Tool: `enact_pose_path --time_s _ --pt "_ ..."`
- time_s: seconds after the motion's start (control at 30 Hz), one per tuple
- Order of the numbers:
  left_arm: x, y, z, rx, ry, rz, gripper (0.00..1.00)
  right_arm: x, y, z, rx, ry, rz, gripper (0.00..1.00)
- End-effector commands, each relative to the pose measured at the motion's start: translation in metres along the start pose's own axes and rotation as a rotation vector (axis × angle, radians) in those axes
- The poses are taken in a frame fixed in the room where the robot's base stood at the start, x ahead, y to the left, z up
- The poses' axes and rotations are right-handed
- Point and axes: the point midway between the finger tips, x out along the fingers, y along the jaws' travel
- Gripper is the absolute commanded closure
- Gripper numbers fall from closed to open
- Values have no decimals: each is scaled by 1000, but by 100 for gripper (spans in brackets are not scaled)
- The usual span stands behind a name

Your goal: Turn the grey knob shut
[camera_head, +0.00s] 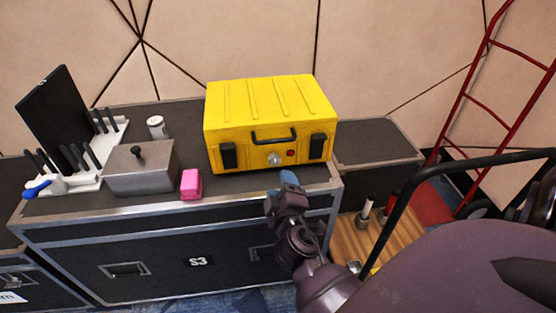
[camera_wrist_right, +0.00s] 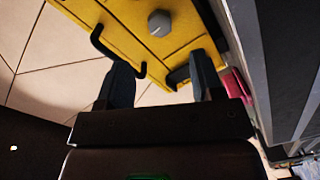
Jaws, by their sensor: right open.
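The grey knob (camera_head: 274,159) is a small round knob low on the front of a yellow case (camera_head: 270,103), just below the black handle. It also shows in the right wrist view (camera_wrist_right: 159,23), beyond the fingertips. My right gripper (camera_head: 288,182) is in front of the case, below and slightly right of the knob in the head view. In the wrist view its two dark fingers (camera_wrist_right: 160,62) are apart, with nothing between them. The gripper is apart from the knob. My left gripper is not in view.
A red button (camera_head: 291,153) sits right of the knob. A pink block (camera_head: 191,184), a grey metal box (camera_head: 140,168) and a white can (camera_head: 156,127) stand left of the case on the black flight case (camera_head: 130,203). A red hand truck (camera_head: 465,95) stands at right.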

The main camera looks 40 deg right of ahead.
Motion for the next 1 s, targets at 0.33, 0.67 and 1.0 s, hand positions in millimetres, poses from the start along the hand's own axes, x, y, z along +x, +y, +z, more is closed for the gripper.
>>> enact_pose_path --time_s 0.33,0.67,1.0 --pt "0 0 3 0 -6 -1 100 -21 0 0 -1 0 0 39" --pt "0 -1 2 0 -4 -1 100 -20 0 0 0 1 0 39" --pt "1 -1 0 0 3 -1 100 -20 -6 -1 74 4 -33 39"
